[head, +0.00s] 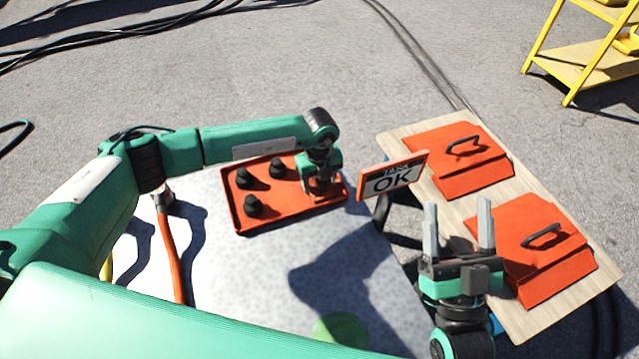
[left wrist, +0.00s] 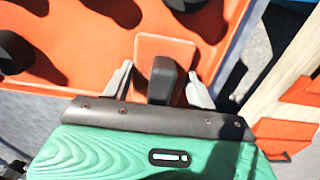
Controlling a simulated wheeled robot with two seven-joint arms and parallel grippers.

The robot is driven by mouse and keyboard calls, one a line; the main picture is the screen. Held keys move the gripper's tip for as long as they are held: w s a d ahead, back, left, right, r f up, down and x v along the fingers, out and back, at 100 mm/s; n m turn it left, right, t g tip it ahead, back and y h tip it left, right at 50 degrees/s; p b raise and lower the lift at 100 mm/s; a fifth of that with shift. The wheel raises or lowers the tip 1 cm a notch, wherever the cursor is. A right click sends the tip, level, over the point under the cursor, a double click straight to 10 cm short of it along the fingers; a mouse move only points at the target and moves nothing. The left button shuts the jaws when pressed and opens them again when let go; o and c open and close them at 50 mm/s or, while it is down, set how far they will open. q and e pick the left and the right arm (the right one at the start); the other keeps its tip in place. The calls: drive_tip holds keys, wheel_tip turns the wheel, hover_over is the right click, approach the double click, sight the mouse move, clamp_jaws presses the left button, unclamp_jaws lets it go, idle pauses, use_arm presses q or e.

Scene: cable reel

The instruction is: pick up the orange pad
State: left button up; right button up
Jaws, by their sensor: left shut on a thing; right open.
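The orange pad (left wrist: 163,52) shows in the left wrist view between the fingers of my left gripper (left wrist: 160,85). In the head view my left gripper (head: 320,190) points down at the right end of an orange tray (head: 283,222), and it largely hides the pad there. The gripper is shut on the pad. I cannot tell whether the pad still touches the tray floor. Several black knobs (head: 254,206) stand in the tray. My right gripper (head: 459,215) is open and empty, fingers upward, to the right of the table.
The tray is on a pale speckled table (head: 225,265). An orange-framed OK sign (head: 393,180) stands right of my left gripper. Two orange cases (head: 535,270) with black handles rest on a wooden board (head: 400,135). An orange cable (head: 170,250) and a green round thing (head: 342,329) lie nearer.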

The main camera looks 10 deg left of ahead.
use_arm(q)
drive_tip(key=shift+r, duration=0.1)
drive_tip(key=shift+r, duration=0.25)
wheel_tip(320, 180, up, 9)
drive_tip(key=shift+r+p, duration=0.15)
drive_tip(key=shift+p, duration=1)
wheel_tip(320, 180, up, 10)
drive_tip(key=p, duration=0.1)
use_arm(e)
drive_tip(key=s+a+f+g, duration=0.2)
drive_tip(key=f+g, duration=0.3)
drive_tip(key=f, duration=0.3)
drive_tip(key=s+a+f+g, duration=0.1)
drive_tip(key=a+f+g, duration=0.1)
drive_tip(key=f+g, duration=0.3)
drive_tip(key=shift+s+a+f+g+h, duration=0.35)
drive_tip(key=shift+f+g+h, duration=0.05)
drive_tip(key=shift+f, duration=1.5)
use_arm(q)
drive_tip(key=o, duration=0.4)
drive_tip(key=shift+c, duration=1.4)
